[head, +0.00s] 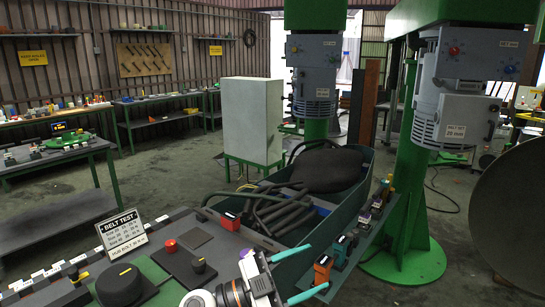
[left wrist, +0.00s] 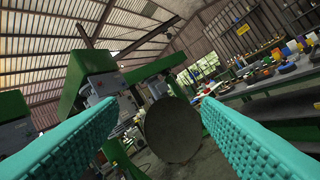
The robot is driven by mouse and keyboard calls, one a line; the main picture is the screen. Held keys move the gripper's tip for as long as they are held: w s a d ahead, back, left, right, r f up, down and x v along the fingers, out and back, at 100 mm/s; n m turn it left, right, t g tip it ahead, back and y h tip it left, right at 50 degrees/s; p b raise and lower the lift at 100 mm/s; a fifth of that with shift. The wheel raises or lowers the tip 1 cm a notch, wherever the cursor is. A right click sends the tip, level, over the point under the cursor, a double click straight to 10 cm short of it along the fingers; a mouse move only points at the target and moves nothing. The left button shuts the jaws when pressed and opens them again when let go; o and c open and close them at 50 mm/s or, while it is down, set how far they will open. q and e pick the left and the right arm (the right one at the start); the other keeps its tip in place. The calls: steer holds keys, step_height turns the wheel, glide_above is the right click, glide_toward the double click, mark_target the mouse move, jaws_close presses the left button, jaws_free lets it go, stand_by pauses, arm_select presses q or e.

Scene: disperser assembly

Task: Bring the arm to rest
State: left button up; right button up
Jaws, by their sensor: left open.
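My left gripper (head: 314,271) is at the bottom middle of the head view, above the front right part of the dark table. Its two teal fingers are spread apart with nothing between them. In the left wrist view the same fingers (left wrist: 158,104) reach in from both sides, wide apart and empty, with open workshop beyond. The white and grey wrist of the left arm (head: 240,291) shows at the bottom edge. My right gripper is in neither view.
A dark table (head: 180,225) carries a "BELT TEST" sign (head: 121,233), a red button (head: 170,246) and black knobs. A green bin (head: 350,200) of dark parts lies behind. Orange and black tools (head: 322,269) stand close to the gripper. Green machine columns (head: 408,170) rise at right.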

arm_select(q)
steer(key=w+a+f+n+t+y, duration=0.2)
steer(key=w+a+n+t+y, duration=0.1)
steer(key=a+n+t+y, duration=0.95)
steer(key=s+a+f+n+g+y, duration=0.1)
steer(key=s+a+f+n+y, duration=0.1)
steer(key=a+f+n+y, duration=0.3)
steer(key=s+a+f+n+g+y, duration=0.1)
steer(key=s+a+f+n+y, duration=0.25)
steer(key=f, duration=0.45)
steer(key=s+a+f+m+g, duration=0.1)
steer(key=s+a+f+g, duration=0.1)
steer(key=s+f+g, duration=0.45)
steer(key=s+a+f+g+h, duration=0.1)
steer(key=s+f+g, duration=0.15)
steer(key=s, duration=0.65)
steer(key=s+a+f+m+g, duration=0.1)
steer(key=s+a+f+g, duration=0.1)
steer(key=s+f+g, duration=0.45)
step_height(320, 180, down, 26)
steer(key=s+t, duration=0.2)
steer(key=s+a+f+g, duration=0.1)
steer(key=s+a+f, duration=0.2)
steer(key=s+f, duration=1.1)
steer(key=shift+s+f, duration=0.15)
steer(key=shift+s, duration=0.85)
